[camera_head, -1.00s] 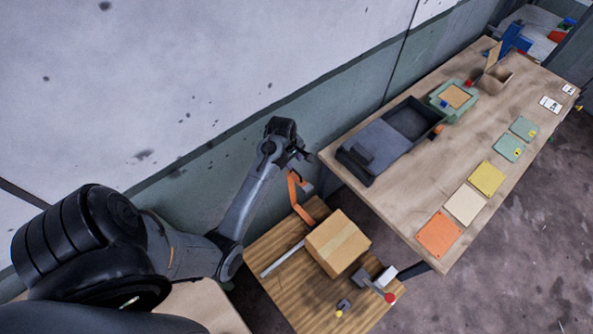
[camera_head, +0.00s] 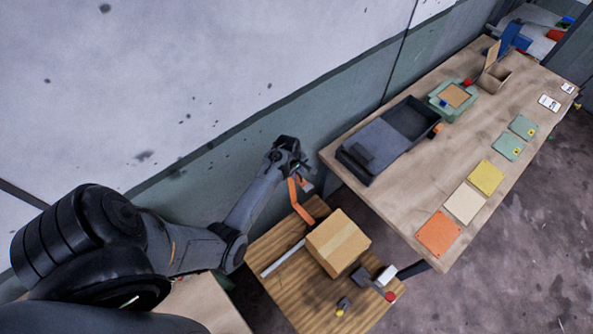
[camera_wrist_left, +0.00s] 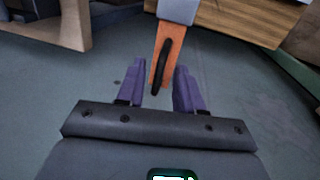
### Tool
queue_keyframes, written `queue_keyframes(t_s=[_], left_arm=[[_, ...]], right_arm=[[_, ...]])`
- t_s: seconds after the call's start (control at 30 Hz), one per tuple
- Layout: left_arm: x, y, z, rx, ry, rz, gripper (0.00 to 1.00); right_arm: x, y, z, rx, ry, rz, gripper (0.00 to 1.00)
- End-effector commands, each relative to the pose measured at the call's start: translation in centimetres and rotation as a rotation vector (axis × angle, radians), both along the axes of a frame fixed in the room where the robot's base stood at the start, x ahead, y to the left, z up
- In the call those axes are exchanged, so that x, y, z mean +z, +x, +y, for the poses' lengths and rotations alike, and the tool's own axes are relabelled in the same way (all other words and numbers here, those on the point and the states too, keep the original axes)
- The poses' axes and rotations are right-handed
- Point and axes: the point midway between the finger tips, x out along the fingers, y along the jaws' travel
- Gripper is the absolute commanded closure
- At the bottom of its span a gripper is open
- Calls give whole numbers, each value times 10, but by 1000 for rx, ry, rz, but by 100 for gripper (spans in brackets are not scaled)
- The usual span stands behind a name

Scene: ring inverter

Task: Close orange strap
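The orange strap (camera_head: 294,194) stands up behind the cardboard box (camera_head: 338,243) on the small wooden table, bent in an L shape. In the left wrist view the strap (camera_wrist_left: 174,36) has a dark slot, and a grey block (camera_wrist_left: 179,10) is beside its far end. My left gripper (camera_head: 300,174) is at the upper end of the strap. In the wrist view its two purple fingers (camera_wrist_left: 160,88) are apart, with the strap's end between or just beyond their tips. I see no finger closed on it. My right gripper is not in view.
The small wooden table (camera_head: 318,305) also holds a pale rod (camera_head: 283,258) and small parts with red and yellow knobs. A long workbench (camera_head: 405,190) at the right carries a dark open case (camera_head: 380,148) and coloured cards. The wall is close behind my left arm.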

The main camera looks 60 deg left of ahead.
Motion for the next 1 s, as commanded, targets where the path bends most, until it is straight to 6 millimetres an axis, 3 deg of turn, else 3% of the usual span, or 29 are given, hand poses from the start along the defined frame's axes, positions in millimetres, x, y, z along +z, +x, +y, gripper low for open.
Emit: queue_keyframes(t_s=[0.17,0.4,1.0], left_arm=[[0,0,0,0,0,0,64],[0,0,0,0,0,0,99],[0,0,0,1,0,0,100]], right_arm=[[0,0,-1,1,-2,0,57],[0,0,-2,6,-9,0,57],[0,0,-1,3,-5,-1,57]])
